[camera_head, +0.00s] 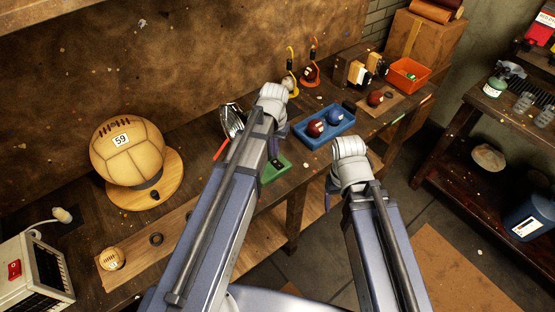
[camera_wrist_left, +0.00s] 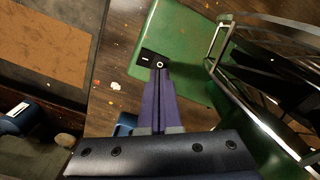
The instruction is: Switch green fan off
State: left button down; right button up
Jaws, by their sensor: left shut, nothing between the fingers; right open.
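The green fan's base (camera_wrist_left: 180,28) fills the upper middle of the left wrist view, with its metal cage (camera_wrist_left: 262,75) to the right. A black switch (camera_wrist_left: 148,57) with white marks sits on the base. My left gripper (camera_wrist_left: 160,68) is shut and empty, its purple fingertips at the switch's right end; I cannot tell whether they touch it. In the head view, the fan's green base (camera_head: 284,167) and cage (camera_head: 231,121) show beside my left gripper (camera_head: 274,158), and my arm hides part of the fan. My right gripper (camera_head: 332,187) is open, mostly hidden behind its wrist, off the bench's front edge.
A blue tray (camera_head: 350,127) with two balls lies right of the fan. A large ball (camera_head: 127,150) stands on a round wooden base (camera_head: 170,183) at left. A white device with a red switch (camera_head: 14,269) is at lower left. An orange bin (camera_head: 408,74) stands further back.

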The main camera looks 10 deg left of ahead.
aim_at(275, 162)
pick_arm(q)
notch_tip(275, 162, up, 4)
jog(key=p, duration=0.3)
jog(key=shift+p, duration=0.3)
jog(key=shift+d, duration=0.1)
jog(key=s+d+m+y, duration=0.1)
jog(key=s+d+m, duration=0.1)
jog(key=s+d, duration=0.8)
jog(key=s, duration=0.4)
jog(key=shift+s+d+r, duration=0.15)
